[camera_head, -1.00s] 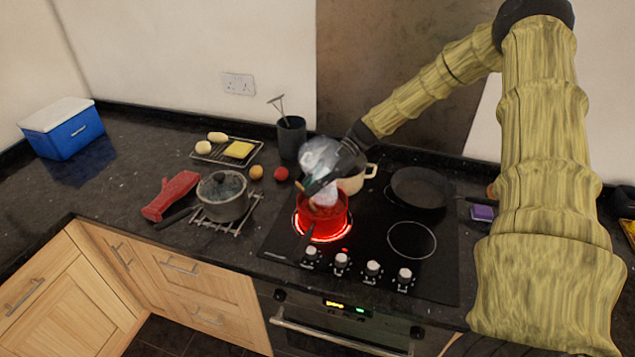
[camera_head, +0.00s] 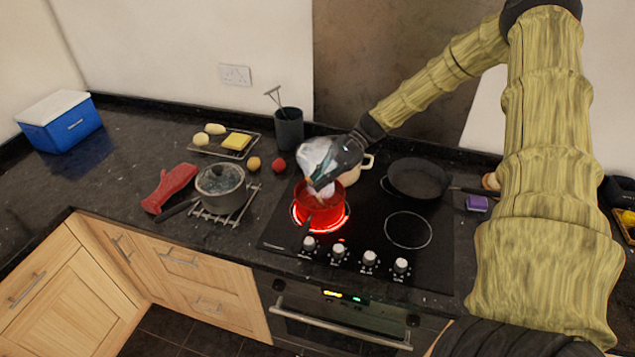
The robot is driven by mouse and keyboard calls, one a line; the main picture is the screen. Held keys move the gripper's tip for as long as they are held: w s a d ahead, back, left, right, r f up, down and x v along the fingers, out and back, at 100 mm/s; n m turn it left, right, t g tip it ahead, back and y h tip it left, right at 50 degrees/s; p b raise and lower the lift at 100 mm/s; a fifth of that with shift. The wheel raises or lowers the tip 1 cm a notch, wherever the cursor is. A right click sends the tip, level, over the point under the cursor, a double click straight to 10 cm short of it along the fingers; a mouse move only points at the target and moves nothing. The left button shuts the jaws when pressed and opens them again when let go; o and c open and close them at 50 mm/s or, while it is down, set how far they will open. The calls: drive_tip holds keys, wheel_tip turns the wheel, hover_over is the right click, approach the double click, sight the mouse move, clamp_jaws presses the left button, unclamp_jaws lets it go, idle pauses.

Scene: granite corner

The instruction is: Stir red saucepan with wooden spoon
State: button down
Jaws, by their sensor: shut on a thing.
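The red saucepan (camera_head: 319,209) stands on the front left ring of the hob, which glows red beneath it. Its dark handle points toward the front. My gripper (camera_head: 319,184) is right above the pan, tilted down toward its opening. White steam covers part of the gripper and the pan's mouth. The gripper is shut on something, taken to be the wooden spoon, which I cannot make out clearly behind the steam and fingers. Whether its tip touches the contents is hidden.
A cream pot (camera_head: 356,176) stands close behind my gripper. A black frying pan (camera_head: 418,178) sits on the back right ring; the front right ring (camera_head: 408,230) is empty. A lidded grey pot (camera_head: 221,188) on a rack and a utensil holder (camera_head: 289,128) stand left.

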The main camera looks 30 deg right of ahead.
drive_tip(key=s+a+r, duration=0.1)
drive_tip(key=a+r, duration=0.1)
drive_tip(key=r, duration=0.4)
drive_tip(key=s+a+r, duration=0.2)
drive_tip(key=r, duration=0.5)
drive_tip(key=shift+s+r+p, duration=0.15)
drive_tip(key=shift+r+p, duration=0.15)
drive_tip(key=shift+p, duration=0.15)
idle(0.9)
idle(0.4)
